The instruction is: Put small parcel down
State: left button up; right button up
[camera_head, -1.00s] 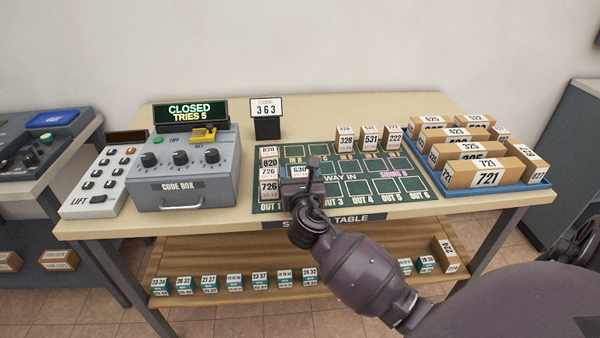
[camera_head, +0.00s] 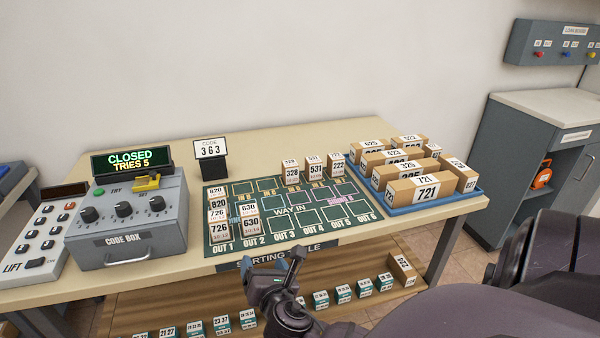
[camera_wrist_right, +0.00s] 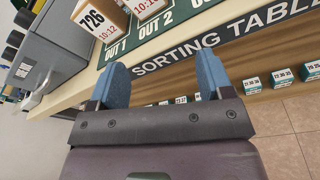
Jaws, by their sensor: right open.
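Two small white-and-brown parcels labelled 630 stand upright in the OUT 2 column of the green sorting mat (camera_head: 310,232), the nearer one (camera_head: 252,230) in front of the other (camera_head: 249,208). My right gripper (camera_head: 278,268) is open and empty, in front of the table's front edge. In the right wrist view its two blue fingers (camera_wrist_right: 160,82) are wide apart with nothing between them. A 726 parcel (camera_wrist_right: 92,20) shows beyond them. My left gripper is not in view.
Parcels 328 (camera_head: 291,173), 531 and 222 stand at the mat's back. A blue tray (camera_head: 437,205) of larger boxes is at right. The code box (camera_head: 125,237) and code sign (camera_head: 211,158) stand left. Several small boxes line the lower shelf. The mat's middle is clear.

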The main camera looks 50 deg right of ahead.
jog(key=s+a+f+m+g+y, duration=0.1)
jog(key=s+a+f+m+y, duration=0.1)
jog(key=s+f+m, duration=0.5)
jog(key=s+a+f+m+g+y, duration=0.2)
jog(key=s+f+m+y, duration=0.3)
jog(key=s+m, duration=0.5)
jog(key=shift+s+f+m, duration=0.15)
jog(key=shift+f+m, duration=0.7)
jog(key=shift+m, duration=2.95)
jog(key=shift+a, duration=0.1)
